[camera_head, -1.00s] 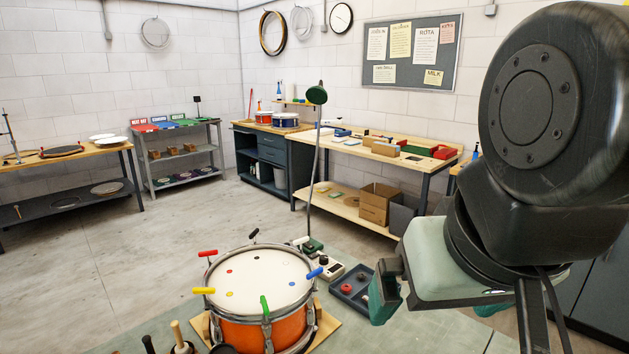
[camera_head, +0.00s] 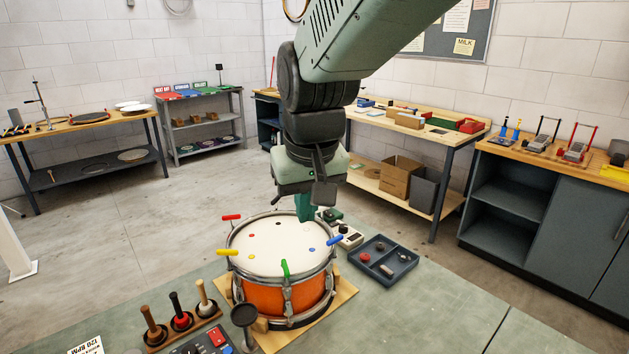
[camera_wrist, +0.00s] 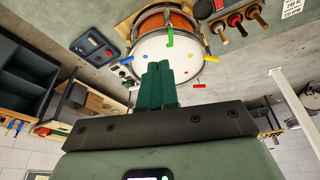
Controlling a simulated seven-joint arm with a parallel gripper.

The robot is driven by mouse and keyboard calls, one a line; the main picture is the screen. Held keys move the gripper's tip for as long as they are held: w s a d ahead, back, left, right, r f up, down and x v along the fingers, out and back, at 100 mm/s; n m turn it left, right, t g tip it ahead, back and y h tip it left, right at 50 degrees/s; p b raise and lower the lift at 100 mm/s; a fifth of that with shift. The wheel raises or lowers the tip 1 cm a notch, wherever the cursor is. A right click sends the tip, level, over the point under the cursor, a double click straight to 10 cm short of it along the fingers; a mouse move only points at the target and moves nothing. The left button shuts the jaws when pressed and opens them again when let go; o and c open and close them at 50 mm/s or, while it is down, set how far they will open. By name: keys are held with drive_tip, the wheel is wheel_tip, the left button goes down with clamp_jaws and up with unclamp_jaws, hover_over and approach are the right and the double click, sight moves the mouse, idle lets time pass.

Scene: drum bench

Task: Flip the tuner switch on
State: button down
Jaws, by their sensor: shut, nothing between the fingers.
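A small whitish box with dark controls (camera_head: 350,238), which looks like the tuner, sits on the bench just behind the drum's right rim. The shut fingers also show in the wrist view (camera_wrist: 157,82), in front of the white drumhead. I cannot tell whether they touch anything.
The orange drum (camera_head: 278,292) with coloured keys around its rim stands on a wooden base. A dark tray (camera_head: 378,283) with small parts lies to its right. Mallets in a wooden rack (camera_head: 182,326) stand at front left. The bench's right front is clear.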

drive_tip(key=w+a+f+n+g, duration=0.15)
drive_tip(key=w+a+f, duration=0.25)
drive_tip(key=a+f, duration=0.8)
drive_tip(key=n, duration=0.3)
hover_over(214, 331)
drive_tip(key=s+d, duration=0.1)
wheel_tip(214, 331, down, 9)
drive_tip(key=shift+s+g, duration=0.15)
drive_tip(key=shift+g, duration=0.2)
drive_tip(key=shift+d+m, duration=0.1)
drive_tip(key=shift+m, duration=0.15)
drive_tip(key=f, duration=0.9)
drive_tip(key=w+a+f, duration=0.1)
drive_tip(key=f, duration=0.4)
drive_tip(key=shift+w, duration=0.1)
drive_tip(key=shift+w+a+f, duration=0.1)
drive_tip(key=shift+a+f, duration=0.05)
drive_tip(key=shift+f, duration=0.1)
drive_tip(key=shift+r, duration=0.1)
